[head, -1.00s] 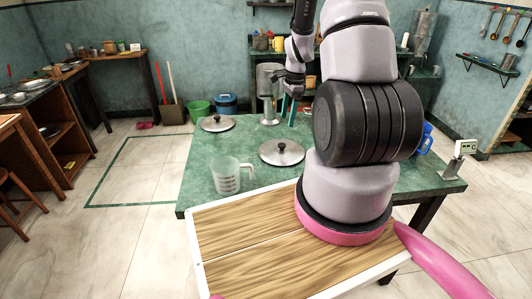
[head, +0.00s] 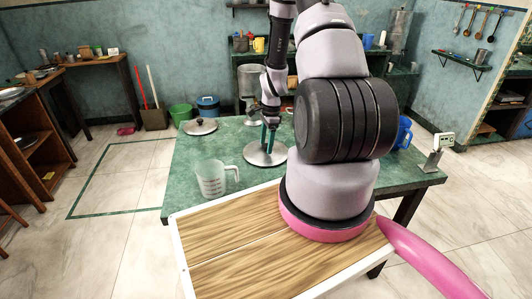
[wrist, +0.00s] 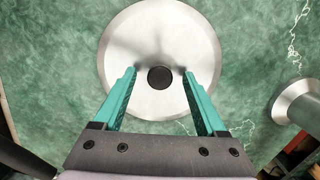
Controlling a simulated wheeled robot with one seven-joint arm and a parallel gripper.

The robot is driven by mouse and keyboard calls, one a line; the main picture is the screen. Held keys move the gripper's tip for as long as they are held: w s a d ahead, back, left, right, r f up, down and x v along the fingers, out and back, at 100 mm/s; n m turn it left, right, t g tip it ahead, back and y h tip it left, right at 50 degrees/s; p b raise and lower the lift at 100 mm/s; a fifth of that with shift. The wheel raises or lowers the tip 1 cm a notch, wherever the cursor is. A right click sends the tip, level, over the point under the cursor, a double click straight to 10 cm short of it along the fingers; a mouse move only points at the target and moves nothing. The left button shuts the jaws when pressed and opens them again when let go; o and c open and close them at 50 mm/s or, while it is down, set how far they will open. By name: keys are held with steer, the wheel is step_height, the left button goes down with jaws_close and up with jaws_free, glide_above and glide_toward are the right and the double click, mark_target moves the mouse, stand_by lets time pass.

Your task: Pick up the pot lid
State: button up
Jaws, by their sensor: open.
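A round silver pot lid (head: 257,157) with a black knob lies on the green table, left of my arm's base. In the wrist view the lid (wrist: 160,40) fills the upper middle, with its black knob (wrist: 160,77) at the centre. My gripper (head: 268,148) points down over this lid in the head view and covers its knob. In the wrist view my gripper (wrist: 160,72) has its two teal fingers open, one on each side of the knob and apart from it. A second lid (head: 200,126) with a black knob lies farther back on the left.
A clear measuring cup (head: 211,180) stands at the table's near left. A metal object with a round flange (wrist: 300,103) stands right of the lid in the wrist view. A blue container (head: 404,132) and a small display device (head: 441,145) are at the right.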

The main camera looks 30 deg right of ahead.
jaws_close()
steer(key=shift+r, duration=0.15)
